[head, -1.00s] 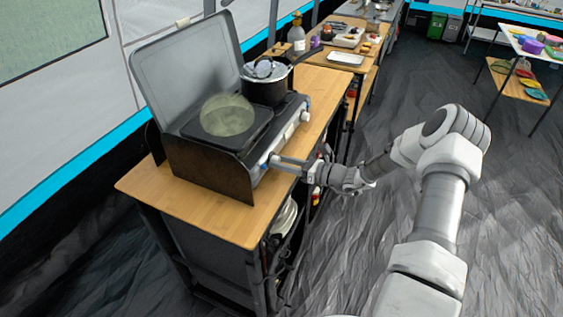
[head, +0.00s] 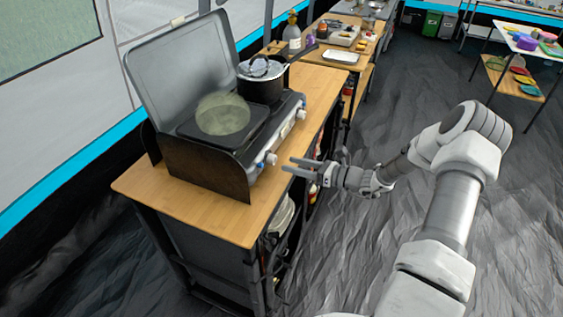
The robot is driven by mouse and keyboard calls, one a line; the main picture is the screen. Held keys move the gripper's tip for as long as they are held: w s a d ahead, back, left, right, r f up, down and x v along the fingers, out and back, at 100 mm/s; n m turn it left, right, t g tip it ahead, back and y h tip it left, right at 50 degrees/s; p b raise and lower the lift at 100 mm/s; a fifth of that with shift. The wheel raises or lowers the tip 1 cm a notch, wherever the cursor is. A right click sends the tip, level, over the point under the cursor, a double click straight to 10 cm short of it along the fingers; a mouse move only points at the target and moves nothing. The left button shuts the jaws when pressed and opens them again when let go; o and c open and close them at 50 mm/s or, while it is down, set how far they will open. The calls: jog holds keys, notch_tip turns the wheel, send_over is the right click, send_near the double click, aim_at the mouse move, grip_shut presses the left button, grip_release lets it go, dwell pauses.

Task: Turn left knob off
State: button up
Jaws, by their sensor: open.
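The camping stove (head: 232,140) stands on the wooden counter with its grey lid raised. Its left knob (head: 271,158) is a small light knob on the front face, at the end nearer me. A pale greenish translucent disc (head: 223,114) shows over the left burner. The right knob (head: 301,114) is farther along the front. My gripper (head: 290,164) is open and empty, just right of the left knob with a small gap between. Its two fingers point left toward the stove front. The knob's exact turn angle is too small to read.
A dark pot (head: 262,82) with a lid sits on the far burner. The wooden counter (head: 150,190) has bare room in front of the stove. A second table (head: 330,45) with bottles and trays stands beyond. Open floor lies to the right.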

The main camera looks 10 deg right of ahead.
jog(key=v, duration=1.2)
jog(key=s+a+r+n+g+h, duration=0.45)
jog(key=a+r+n, duration=0.25)
jog(key=r+n, duration=0.25)
jog(key=s+a+r+n+g+h, duration=0.3)
jog(key=s+a+r+n+g, duration=0.2)
jog(key=a+r+n, duration=0.45)
jog(key=s+d+r+n+t+h, duration=0.1)
jog(key=s+r+n+t+h, duration=0.1)
jog(key=s, duration=0.5)
jog(key=s+d+r+n+t+h, duration=0.1)
jog(key=s+r+n+t+h, duration=0.1)
jog(key=s+r+n+h, duration=0.2)
jog(key=s+n, duration=0.3)
jog(key=s, duration=0.1)
jog(key=shift+s+d+t, duration=0.25)
jog(key=shift+d+t, duration=0.05)
jog(key=shift+t, duration=0.05)
jog(key=shift+d, duration=0.15)
